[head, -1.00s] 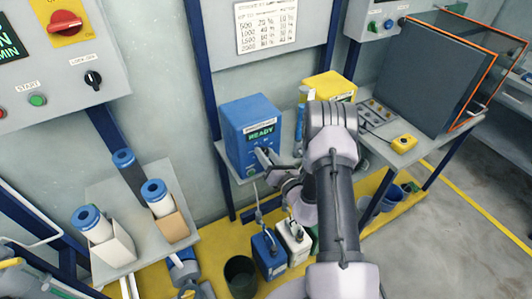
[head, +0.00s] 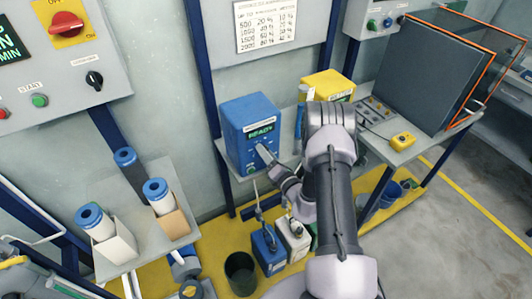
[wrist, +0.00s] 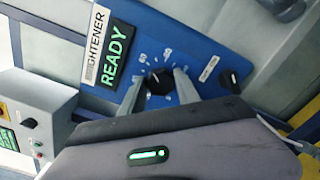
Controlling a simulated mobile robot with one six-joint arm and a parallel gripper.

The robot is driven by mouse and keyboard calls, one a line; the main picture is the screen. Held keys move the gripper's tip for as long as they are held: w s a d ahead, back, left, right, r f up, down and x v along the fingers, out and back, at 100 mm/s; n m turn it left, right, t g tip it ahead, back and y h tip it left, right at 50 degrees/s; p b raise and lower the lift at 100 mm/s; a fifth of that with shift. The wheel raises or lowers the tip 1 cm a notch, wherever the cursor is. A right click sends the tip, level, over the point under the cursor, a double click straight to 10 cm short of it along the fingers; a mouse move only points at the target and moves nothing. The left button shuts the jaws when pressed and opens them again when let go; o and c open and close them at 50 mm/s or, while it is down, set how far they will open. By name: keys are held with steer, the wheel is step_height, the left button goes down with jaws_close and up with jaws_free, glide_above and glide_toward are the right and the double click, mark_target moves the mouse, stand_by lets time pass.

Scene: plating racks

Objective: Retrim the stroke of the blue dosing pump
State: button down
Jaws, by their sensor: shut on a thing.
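The blue dosing pump (head: 236,143) stands on a grey shelf against the wall, with a lit green READY display (head: 261,133). In the wrist view its blue front (wrist: 185,40) carries a label ending in "GHTENER", the READY display (wrist: 117,54), a black stroke knob (wrist: 158,82) with scale marks around it, and a smaller black knob (wrist: 230,80). My gripper (wrist: 159,88) has one finger on each side of the stroke knob and is shut on it. In the head view my gripper (head: 266,156) reaches the pump's front; the knob is hidden there.
A yellow pump (head: 328,85) stands to the right on the shelf. Blue and white canisters (head: 268,252) with tubes and a dark bucket (head: 240,274) sit below. A printed table (head: 266,24) hangs above. A control panel (head: 60,62) is at the upper left.

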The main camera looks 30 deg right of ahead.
steer(key=c, duration=0.9)
jaws_free()
steer(key=shift+s, duration=0.1)
steer(key=s, duration=0.5)
steer(key=s+p, duration=0.1)
steer(key=s, duration=1.1)
steer(key=shift+s+d, duration=0.15)
steer(key=shift+d, duration=0.15)
